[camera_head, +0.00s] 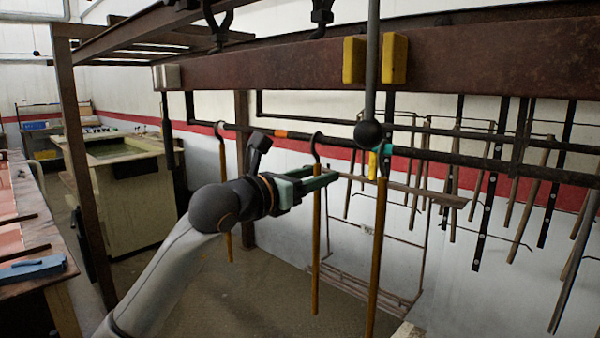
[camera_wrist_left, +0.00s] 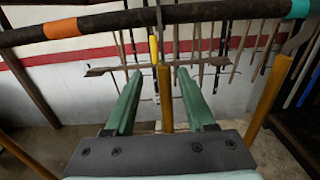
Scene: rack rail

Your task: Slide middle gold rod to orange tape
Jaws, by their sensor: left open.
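The middle gold rod (camera_head: 316,250) hangs upright by a hook from the dark rail (camera_head: 450,156). In the left wrist view the rod (camera_wrist_left: 165,95) shows between the two green fingers of my left gripper (camera_wrist_left: 159,74), with gaps on both sides. The left gripper (camera_head: 324,176) is open, at the rod's upper part below the hook. The orange tape (camera_head: 281,133) is on the rail left of this hook; it also shows in the left wrist view (camera_wrist_left: 62,28). My right gripper is not in view.
Another gold rod (camera_head: 226,210) hangs to the left and a third (camera_head: 377,260) to the right, near teal tape (camera_head: 389,148). A grey bar with a ball end (camera_head: 369,132) hangs before the rail. Several thin rods hang farther right.

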